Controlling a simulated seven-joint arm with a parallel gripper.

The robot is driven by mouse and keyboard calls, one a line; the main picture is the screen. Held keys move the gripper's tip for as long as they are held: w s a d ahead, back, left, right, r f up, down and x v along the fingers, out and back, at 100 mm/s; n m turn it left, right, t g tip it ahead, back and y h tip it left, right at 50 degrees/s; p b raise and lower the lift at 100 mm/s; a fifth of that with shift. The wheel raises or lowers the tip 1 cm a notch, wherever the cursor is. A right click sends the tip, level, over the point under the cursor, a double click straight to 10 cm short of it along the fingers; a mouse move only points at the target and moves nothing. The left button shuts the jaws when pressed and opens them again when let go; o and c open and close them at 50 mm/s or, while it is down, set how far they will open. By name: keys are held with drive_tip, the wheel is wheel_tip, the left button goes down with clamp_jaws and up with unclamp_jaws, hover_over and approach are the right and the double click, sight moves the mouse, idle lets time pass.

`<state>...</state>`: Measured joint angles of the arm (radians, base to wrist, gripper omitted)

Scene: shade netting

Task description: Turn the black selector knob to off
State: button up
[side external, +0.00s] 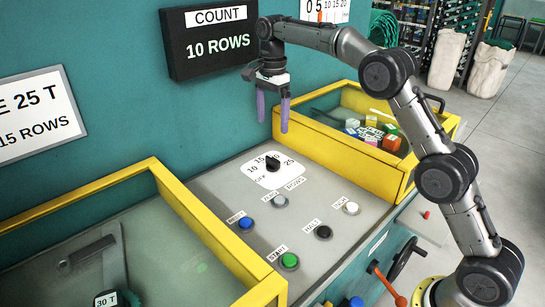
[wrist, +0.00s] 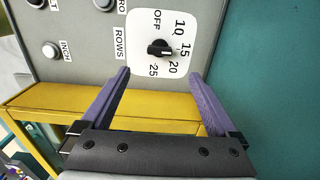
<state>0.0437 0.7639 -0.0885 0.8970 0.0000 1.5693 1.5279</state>
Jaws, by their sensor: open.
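The black selector knob (side external: 271,164) stands on a white dial plate (side external: 290,174) on the grey console. In the wrist view the knob (wrist: 160,48) is just beyond the fingertips, roughly centred between them. Its bar lies roughly sideways there, with one end toward 15; I cannot tell surely which end is the pointer. The dial reads OFF, 10, 15, 20 and 25, with OFF at the top in the wrist view. My gripper (side external: 272,124) is open and empty, its two purple fingers pointing down above the knob, apart from it. The gripper also shows in the wrist view (wrist: 160,75).
Blue (side external: 246,223), green (side external: 290,261), black (side external: 324,232) and white (side external: 351,208) buttons sit in front of the dial. Yellow-framed bins (side external: 343,166) flank the console. A wall with a black COUNT display (side external: 209,43) rises close behind.

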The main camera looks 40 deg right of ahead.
sight(272, 158)
wheel_tip(272, 158, down, 12)
drive_tip(key=shift+f, duration=0.2)
idle(0.4)
drive_tip(key=c, duration=1.4)
